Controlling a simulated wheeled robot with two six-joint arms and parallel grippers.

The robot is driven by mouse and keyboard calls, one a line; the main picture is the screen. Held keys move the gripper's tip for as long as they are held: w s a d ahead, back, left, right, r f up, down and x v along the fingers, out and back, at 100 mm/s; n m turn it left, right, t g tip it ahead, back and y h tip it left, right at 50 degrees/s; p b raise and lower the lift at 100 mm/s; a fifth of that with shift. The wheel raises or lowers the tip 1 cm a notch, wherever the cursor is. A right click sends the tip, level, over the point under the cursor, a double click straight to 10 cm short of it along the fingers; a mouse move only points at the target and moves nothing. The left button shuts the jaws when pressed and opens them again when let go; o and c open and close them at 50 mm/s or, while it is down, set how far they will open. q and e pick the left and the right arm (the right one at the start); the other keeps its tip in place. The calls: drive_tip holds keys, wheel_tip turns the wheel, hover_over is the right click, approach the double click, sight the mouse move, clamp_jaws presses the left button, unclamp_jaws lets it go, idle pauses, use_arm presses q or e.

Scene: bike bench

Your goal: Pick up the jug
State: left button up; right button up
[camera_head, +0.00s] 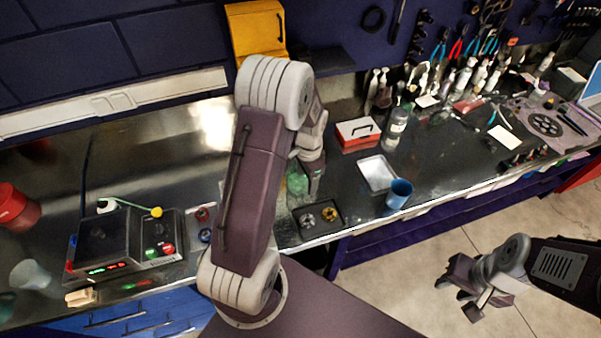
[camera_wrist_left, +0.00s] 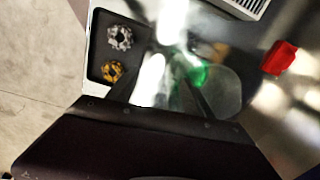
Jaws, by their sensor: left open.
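A clear, glassy vessel with green in it, which looks like the jug (camera_wrist_left: 222,90), shows in the left wrist view near my left gripper (camera_wrist_left: 165,98). The gripper's dark fingers are apart. Glare hides the vessel's outline, so I cannot tell whether it stands between the fingers or just beyond them. In the head view the green, see-through thing (camera_head: 297,181) is partly hidden behind my left arm, beside my left gripper (camera_head: 309,190). My right gripper (camera_head: 462,297) hangs over the floor at the lower right, its fingers apart and empty.
A black tray (camera_head: 322,231) with a silver and a yellow gear lies close by; a red thing (camera_wrist_left: 281,57) is on the other side. A blue cup (camera_head: 399,194), a white tray (camera_head: 364,181) and a red box (camera_head: 357,138) stand to the right.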

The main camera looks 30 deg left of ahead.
use_arm(q)
drive_tip(key=shift+s+f, duration=0.25)
drive_tip(key=shift+f, duration=0.8)
drive_tip(key=shift+w, duration=0.1)
clamp_jaws()
use_arm(e)
drive_tip(key=shift+s+r, duration=0.2)
drive_tip(key=shift+r, duration=0.1)
use_arm(q)
drive_tip(key=shift+r, duration=0.1)
drive_tip(key=shift+r, duration=0.75)
drive_tip(key=r, duration=0.1)
drive_tip(key=r+b, duration=0.1)
drive_tip(key=shift+w+r, duration=0.2)
drive_tip(key=shift+r, duration=0.1)
drive_tip(key=w+d+r+b, duration=0.1)
drive_tip(key=w+d+r, duration=0.2)
drive_tip(key=w+r, duration=0.3)
drive_tip(key=shift+w+d+r, duration=0.3)
drive_tip(key=shift+w+r, duration=0.05)
drive_tip(key=shift+w, duration=1.95)
use_arm(e)
drive_tip(key=shift+f, duration=1.05)
